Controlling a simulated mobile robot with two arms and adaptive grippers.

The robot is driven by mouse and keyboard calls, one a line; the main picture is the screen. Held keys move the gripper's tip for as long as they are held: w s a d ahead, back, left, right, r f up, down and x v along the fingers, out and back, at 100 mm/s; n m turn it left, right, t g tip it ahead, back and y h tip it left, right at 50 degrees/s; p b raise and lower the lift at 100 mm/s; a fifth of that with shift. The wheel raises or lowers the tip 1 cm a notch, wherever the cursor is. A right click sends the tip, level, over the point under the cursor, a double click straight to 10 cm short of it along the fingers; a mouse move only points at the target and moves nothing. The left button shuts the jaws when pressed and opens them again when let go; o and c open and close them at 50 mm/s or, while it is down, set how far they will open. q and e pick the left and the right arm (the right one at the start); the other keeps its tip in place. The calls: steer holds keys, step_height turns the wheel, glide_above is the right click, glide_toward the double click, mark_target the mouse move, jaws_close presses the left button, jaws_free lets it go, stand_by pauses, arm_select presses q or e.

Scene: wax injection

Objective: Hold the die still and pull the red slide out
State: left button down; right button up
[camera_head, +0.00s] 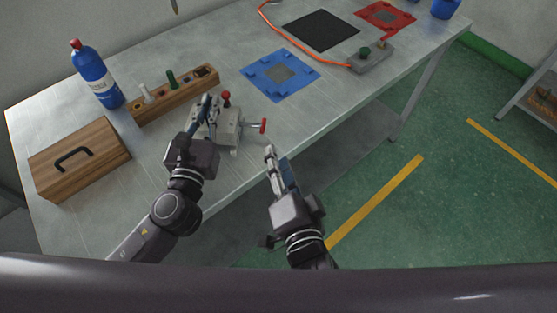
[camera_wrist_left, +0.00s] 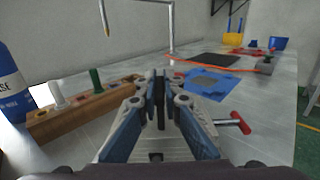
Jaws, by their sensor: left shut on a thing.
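The die, a grey metal block (camera_head: 229,129), stands near the table's front edge. A red knob (camera_head: 226,97) is on top of it. The red slide's handle (camera_head: 263,126) sticks out on the die's right side; it also shows in the left wrist view (camera_wrist_left: 240,122).
A blue mat (camera_head: 280,75) lies behind the die. A black pad (camera_head: 320,31) and orange cable (camera_head: 297,42) lie farther back.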

arm_select(q)
steer(key=shift+a, duration=0.1)
steer(key=c, duration=2)
jaws_free()
